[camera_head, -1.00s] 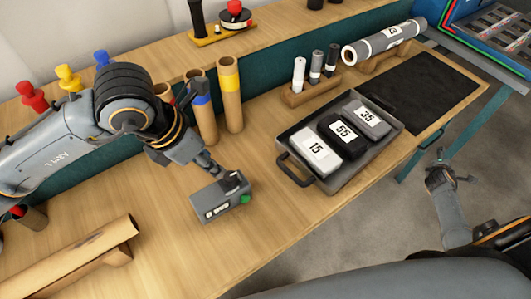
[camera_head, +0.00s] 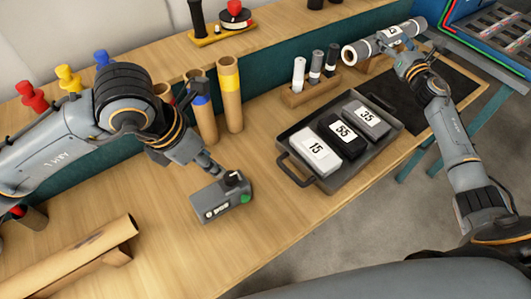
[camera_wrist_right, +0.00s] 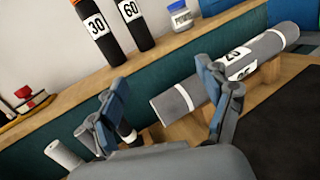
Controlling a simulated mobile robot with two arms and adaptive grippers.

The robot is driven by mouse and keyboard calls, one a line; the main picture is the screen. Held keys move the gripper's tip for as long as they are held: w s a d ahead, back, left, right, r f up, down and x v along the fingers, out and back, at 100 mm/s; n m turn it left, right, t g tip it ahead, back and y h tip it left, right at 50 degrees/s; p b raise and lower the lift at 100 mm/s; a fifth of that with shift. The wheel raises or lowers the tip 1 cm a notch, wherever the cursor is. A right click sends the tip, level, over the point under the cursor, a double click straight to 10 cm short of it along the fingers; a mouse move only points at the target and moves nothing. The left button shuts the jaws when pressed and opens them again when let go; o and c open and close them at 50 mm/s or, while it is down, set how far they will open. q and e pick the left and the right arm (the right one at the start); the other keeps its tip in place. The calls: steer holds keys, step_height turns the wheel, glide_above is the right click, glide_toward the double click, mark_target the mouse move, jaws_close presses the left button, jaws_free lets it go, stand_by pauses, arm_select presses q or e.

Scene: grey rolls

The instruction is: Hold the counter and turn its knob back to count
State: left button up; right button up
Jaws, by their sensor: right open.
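The counter (camera_head: 215,202), a grey box with a small white display, a black knob (camera_head: 233,177) and a green part at its right end, sits on the wooden bench. My left gripper (camera_head: 214,174) reaches down to the counter's back edge; its fingers are mostly hidden, so I cannot tell whether they grip it. My right gripper (camera_head: 408,58) is open at the grey roll (camera_head: 376,45) at the back right. In the right wrist view, its open fingers (camera_wrist_right: 165,90) are spread in front of the grey roll (camera_wrist_right: 190,98), which has a white label.
A grey tray (camera_head: 292,172) with blocks marked 15, 55 and 35 stands right of the counter. A small rack (camera_head: 298,97) of rolls is behind it. A black mat (camera_head: 412,112) lies at right. A brown tube (camera_head: 80,255) lies front left.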

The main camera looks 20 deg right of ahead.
mark_target(221, 194)
steer(key=s+a+f+n+g+y, duration=0.1)
steer(key=a+n+g+y, duration=0.45)
steer(key=a, duration=0.95)
steer(key=a+f+n+g+y, duration=0.2)
steer(key=a+n+y, duration=0.65)
steer(key=a, duration=0.65)
steer(key=s+a+f+n+g, duration=0.45)
steer(key=s+a+g, duration=0.35)
steer(key=s, duration=0.2)
steer(key=s+a+f+n+g, duration=0.4)
steer(key=s+a+n+g, duration=0.3)
steer(key=s, duration=0.4)
steer(key=shift+m+g, duration=0.25)
steer(key=shift+m, duration=0.6)
steer(key=x, duration=0.9)
steer(key=r+x, duration=0.1)
steer(key=x, duration=0.3)
steer(key=shift+w+a+f, duration=0.15)
steer(key=shift+w+a, duration=0.1)
steer(key=shift+a, duration=0.35)
steer(key=c, duration=1.5)
